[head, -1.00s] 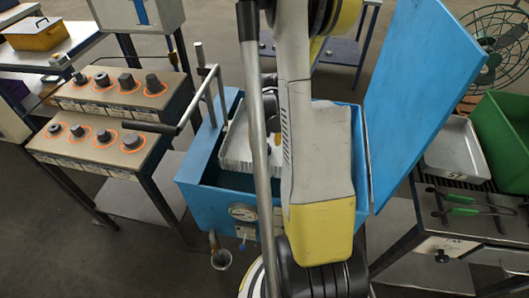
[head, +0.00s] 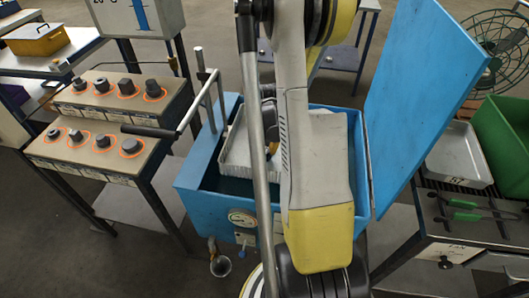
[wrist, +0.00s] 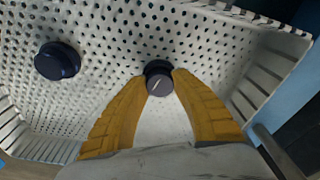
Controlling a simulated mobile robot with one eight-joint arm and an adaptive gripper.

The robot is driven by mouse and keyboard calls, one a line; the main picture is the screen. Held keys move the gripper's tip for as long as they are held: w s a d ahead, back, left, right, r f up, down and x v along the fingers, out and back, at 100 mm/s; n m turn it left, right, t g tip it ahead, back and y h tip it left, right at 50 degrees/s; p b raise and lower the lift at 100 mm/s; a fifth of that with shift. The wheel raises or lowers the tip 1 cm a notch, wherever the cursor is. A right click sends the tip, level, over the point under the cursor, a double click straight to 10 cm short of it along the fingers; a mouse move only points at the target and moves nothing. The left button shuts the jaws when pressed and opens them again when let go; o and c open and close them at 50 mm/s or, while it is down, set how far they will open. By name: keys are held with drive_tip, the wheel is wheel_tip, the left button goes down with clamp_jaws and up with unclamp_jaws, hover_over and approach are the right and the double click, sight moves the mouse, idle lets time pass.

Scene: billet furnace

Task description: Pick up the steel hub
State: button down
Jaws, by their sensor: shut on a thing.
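The steel hub (wrist: 157,84) is a small dark round part with a light mark on its face, in the wrist view. My gripper (wrist: 159,76) has its two yellow fingers shut on it, one on each side. It is over the perforated floor of a white basket (wrist: 110,25); I cannot tell whether it still touches the floor. In the head view the basket (head: 236,150) sits in the open blue tank (head: 200,195), and my arm hides most of the gripper and the hub.
A second dark round part (wrist: 57,60) lies in the basket to the left. The basket's slatted walls (wrist: 270,75) are close on the right. The tank's raised lid (head: 425,90) stands to the right. A stepped rack (head: 95,150) with several dark parts stands left.

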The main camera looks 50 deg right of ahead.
sight(264, 149)
wheel_tip(264, 149, up, 5)
drive_tip(key=shift+f+p, duration=0.15)
drive_tip(key=shift+p, duration=1.05)
drive_tip(key=s+d+r+p, duration=0.3)
drive_tip(key=s+d+r, duration=0.3)
drive_tip(key=s+d, duration=0.2)
drive_tip(key=shift+d, duration=0.2)
